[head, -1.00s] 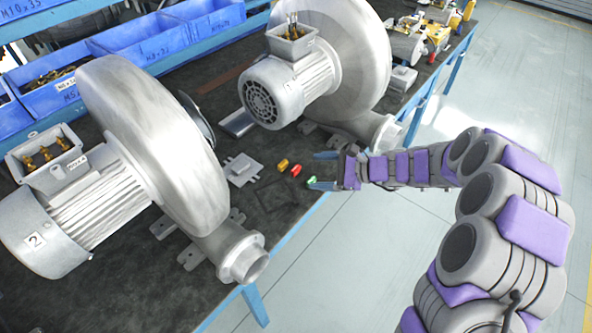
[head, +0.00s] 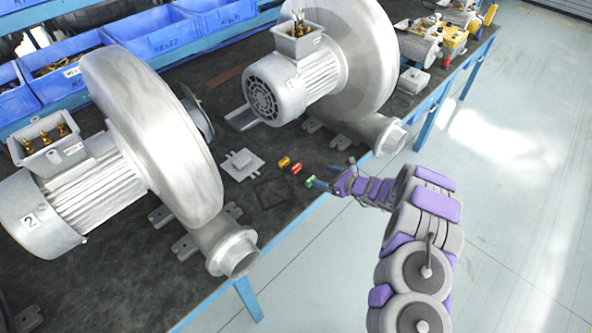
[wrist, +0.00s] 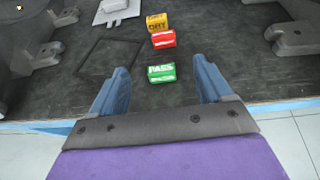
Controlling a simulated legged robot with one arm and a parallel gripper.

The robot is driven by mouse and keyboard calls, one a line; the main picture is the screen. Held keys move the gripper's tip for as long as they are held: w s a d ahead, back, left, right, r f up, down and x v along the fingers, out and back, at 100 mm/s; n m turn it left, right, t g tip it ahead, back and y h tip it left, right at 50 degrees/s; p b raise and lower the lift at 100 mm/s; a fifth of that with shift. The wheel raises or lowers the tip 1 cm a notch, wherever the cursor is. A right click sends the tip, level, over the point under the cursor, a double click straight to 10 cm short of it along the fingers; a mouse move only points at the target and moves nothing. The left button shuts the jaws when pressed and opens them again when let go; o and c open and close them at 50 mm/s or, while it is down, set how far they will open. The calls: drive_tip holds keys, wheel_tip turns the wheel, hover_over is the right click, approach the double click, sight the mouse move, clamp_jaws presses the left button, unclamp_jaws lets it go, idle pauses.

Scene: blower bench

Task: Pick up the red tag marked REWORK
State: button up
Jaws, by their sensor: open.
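The red tag (head: 296,169) lies on the dark bench top between a yellow tag (head: 284,161) and a green tag (head: 310,182). In the wrist view the red tag (wrist: 163,39) shows lettering too small to read surely. The green tag (wrist: 161,72) reads PASS and is nearest my gripper. The yellow tag (wrist: 157,22) lies just beyond the red one. My gripper (wrist: 161,66) is open and empty, its blue fingers either side of the green tag in the picture. In the head view my gripper (head: 321,179) is at the bench's front edge, near the green tag.
Two large grey blowers (head: 150,130) and (head: 345,60) stand left and behind the tags. A grey cover plate (head: 242,165) and a thin dark square outline lie left of them. Blue bins (head: 150,38) line the back. Floor is clear at right.

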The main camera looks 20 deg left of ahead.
approach(298, 167)
drive_tip(key=shift+s+a+f+b, duration=0.2)
drive_tip(key=shift+s+a+b, duration=0.05)
drive_tip(key=shift+b, duration=0.2)
drive_tip(key=shift+w+a+f, duration=0.15)
drive_tip(key=shift+w+a, duration=0.3)
drive_tip(key=b+x, duration=0.1)
drive_tip(key=x, duration=0.4)
drive_tip(key=shift+a+f+b, duration=0.15)
drive_tip(key=shift+f+b, duration=0.1)
drive_tip(key=shift+b, duration=0.05)
drive_tip(key=shift+w+a+f, duration=0.1)
drive_tip(key=shift+w+a, duration=0.15)
drive_tip(key=shift+a, duration=0.2)
drive_tip(key=shift+d, duration=0.1)
drive_tip(key=shift+d, duration=0.1)
drive_tip(key=shift+a, duration=0.25)
drive_tip(key=c, duration=0.6)
drive_tip(key=shift+d, duration=0.15)
drive_tip(key=c, duration=0.5)
